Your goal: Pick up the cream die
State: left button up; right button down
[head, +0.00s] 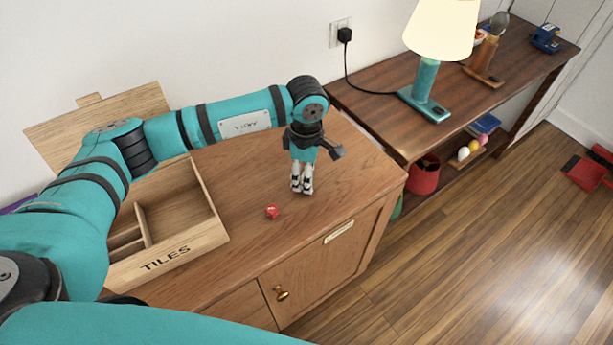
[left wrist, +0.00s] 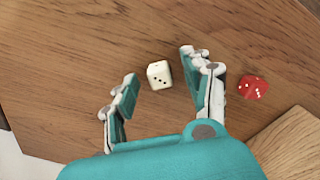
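The cream die (left wrist: 159,75) lies on the wooden cabinet top, with dark pips showing in the left wrist view. My left gripper (left wrist: 157,66) is open, with one finger to each side of the die and neither touching it. In the head view my left gripper (head: 301,190) points down over the cabinet top, and its fingers hide the die. A red die (left wrist: 253,87) lies just outside one finger; it also shows in the head view (head: 272,211). My right gripper is not in view.
An open wooden box marked TILES (head: 196,243) stands on the cabinet (head: 240,195) at left. A darker table (head: 385,118) with a teal lamp (head: 424,85) adjoins at the right.

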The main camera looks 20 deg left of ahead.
pick_arm(q)
jog(key=c, duration=0.7)
jog(key=shift+c, duration=0.8)
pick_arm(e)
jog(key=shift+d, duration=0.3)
pick_arm(q)
jog(key=shift+r, duration=0.1)
